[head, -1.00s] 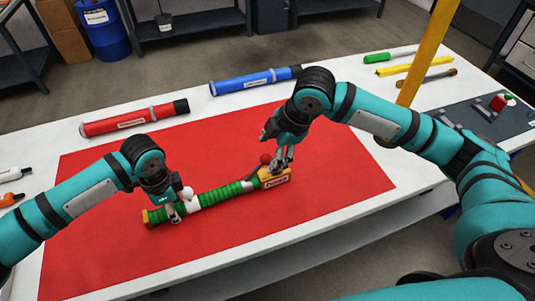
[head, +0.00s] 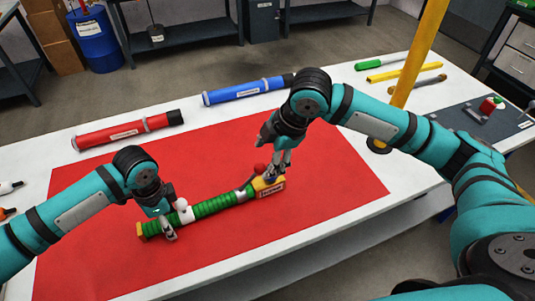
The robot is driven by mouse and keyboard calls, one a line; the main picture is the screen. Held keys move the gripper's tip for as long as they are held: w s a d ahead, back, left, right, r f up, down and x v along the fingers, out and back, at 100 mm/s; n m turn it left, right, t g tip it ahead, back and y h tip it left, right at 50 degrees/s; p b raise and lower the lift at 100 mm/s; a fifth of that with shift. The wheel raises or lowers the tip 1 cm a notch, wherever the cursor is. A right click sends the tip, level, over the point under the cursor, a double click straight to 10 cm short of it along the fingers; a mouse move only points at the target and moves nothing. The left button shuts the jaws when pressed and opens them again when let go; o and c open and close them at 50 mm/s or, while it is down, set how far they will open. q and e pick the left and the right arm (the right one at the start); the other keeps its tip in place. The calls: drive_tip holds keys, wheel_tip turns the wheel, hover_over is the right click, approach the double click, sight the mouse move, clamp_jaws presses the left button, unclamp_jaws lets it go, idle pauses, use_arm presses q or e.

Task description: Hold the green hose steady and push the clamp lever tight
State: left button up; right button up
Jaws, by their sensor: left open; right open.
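The green ribbed hose (head: 212,205) lies on the red mat, with a yellow end at its left and a white band (head: 187,214) partway along. A red knob (head: 260,168) stands by that block, likely on the clamp lever; the lever itself is mostly hidden. My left gripper (head: 168,230) is open at the hose's left part, its fingers down beside or around it. My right gripper (head: 276,172) is open just above the block, close to the right of the red knob; contact cannot be told.
A red tube (head: 122,132) and a blue tube (head: 244,91) lie behind the mat. Tools, including a green-handled one (head: 367,65), lie at the back right near a yellow post (head: 420,55). A grey panel (head: 475,118) is at right. The mat's front is clear.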

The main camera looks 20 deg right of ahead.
use_arm(q)
wheel_tip(320, 180, up, 12)
idle(0.4)
drive_tip(key=shift+f, duration=0.1)
